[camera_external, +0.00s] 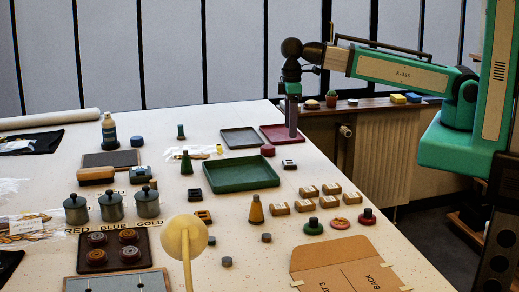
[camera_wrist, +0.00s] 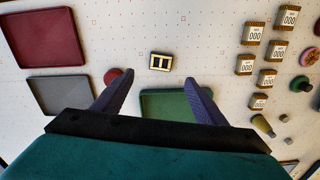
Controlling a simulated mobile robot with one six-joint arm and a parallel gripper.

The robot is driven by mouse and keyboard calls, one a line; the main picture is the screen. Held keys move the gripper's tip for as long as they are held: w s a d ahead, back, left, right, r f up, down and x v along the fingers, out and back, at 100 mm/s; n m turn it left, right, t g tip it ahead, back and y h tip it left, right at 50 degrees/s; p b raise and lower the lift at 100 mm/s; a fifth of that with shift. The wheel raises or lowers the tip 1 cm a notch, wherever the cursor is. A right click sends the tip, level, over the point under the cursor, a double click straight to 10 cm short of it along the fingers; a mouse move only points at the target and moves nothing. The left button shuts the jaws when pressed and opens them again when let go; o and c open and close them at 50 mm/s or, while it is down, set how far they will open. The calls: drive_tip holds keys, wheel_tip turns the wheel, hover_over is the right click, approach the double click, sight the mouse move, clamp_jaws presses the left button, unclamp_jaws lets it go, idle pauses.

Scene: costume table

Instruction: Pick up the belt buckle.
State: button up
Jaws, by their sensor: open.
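The belt buckle (camera_wrist: 160,62) is a small rectangular frame with a pale gold rim and dark openings, lying flat on the table just beyond my fingertips in the wrist view. In the external view, a small pale and black piece (camera_external: 289,164) right of the red round piece appears to be the same buckle. My gripper (camera_wrist: 157,77) is open and empty, its two purplish fingers spread either side of the buckle's line. In the external view my gripper (camera_external: 293,134) points down above the far right of the table, over the red tray's area, behind the buckle.
A red round piece (camera_external: 267,150) lies left of the buckle. Around it are a green tray (camera_external: 275,184), a dark grey-green tray (camera_external: 240,147) and a red tray (camera_external: 270,134). Several labelled blocks (camera_external: 307,191) stand nearer the camera. Bare table surrounds the buckle.

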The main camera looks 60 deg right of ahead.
drive_tip(key=b, duration=0.3)
hover_over(291, 161)
drive_tip(key=shift+w+a+f, duration=0.1)
drive_tip(key=shift+a+f, duration=0.05)
drive_tip(key=shift+f, duration=3.15)
drive_tip(key=shift+s+f+b, duration=0.2)
drive_tip(key=shift+f+b, duration=1.85)
drive_tip(key=shift+f, duration=0.5)
drive_tip(key=c, duration=1.1)
drive_tip(key=shift+r, duration=0.15)
drive_tip(key=shift+c, duration=0.2)
wheel_tip(291, 161, up, 10)
drive_tip(key=p, duration=0.7)
